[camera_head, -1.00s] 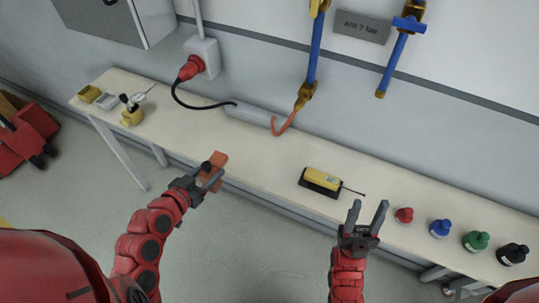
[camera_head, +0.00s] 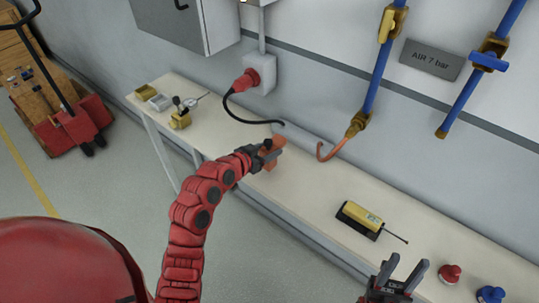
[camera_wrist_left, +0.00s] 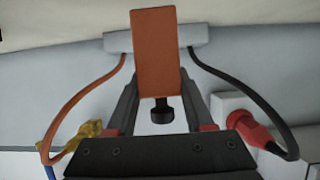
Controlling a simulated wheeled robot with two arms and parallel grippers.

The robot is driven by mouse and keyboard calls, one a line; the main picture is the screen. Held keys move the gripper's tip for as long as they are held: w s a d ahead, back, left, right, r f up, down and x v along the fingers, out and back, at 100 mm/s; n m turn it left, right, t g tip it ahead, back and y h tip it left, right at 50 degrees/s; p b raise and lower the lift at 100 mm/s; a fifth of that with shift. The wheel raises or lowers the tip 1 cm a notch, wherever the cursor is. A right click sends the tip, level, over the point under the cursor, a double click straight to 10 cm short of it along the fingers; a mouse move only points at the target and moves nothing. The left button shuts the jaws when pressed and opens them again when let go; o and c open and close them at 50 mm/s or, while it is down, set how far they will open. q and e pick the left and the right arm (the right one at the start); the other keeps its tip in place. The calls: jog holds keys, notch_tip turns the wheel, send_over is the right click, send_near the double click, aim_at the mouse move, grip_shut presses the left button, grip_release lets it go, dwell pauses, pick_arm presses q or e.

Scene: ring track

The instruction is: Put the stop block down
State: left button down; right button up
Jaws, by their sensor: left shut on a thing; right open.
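The orange stop block (camera_head: 272,150) is in my left gripper (camera_head: 264,157), whose jaws are shut on it. My right gripper (camera_head: 398,278) is open and empty, near the bench's front edge at the lower right.
A yellow device (camera_head: 361,217) on a black base lies right of the block. Small yellow and grey items (camera_head: 160,102) sit at the left end. Red (camera_head: 449,273) and blue (camera_head: 490,294) knobbed pieces stand at the right.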

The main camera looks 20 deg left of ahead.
pick_arm(q)
jog(key=shift+w, duration=0.3)
notch_tip(320, 180, down, 3)
jog(key=shift+r+p, duration=0.2)
jog(key=shift+p, duration=0.35)
jog(key=shift+f, duration=0.35)
jog(key=shift+f, duration=0.1)
jog(key=shift+f, duration=0.1)
jog(key=shift+c, duration=1.4)
grip_release()
jog(key=shift+s, duration=0.1)
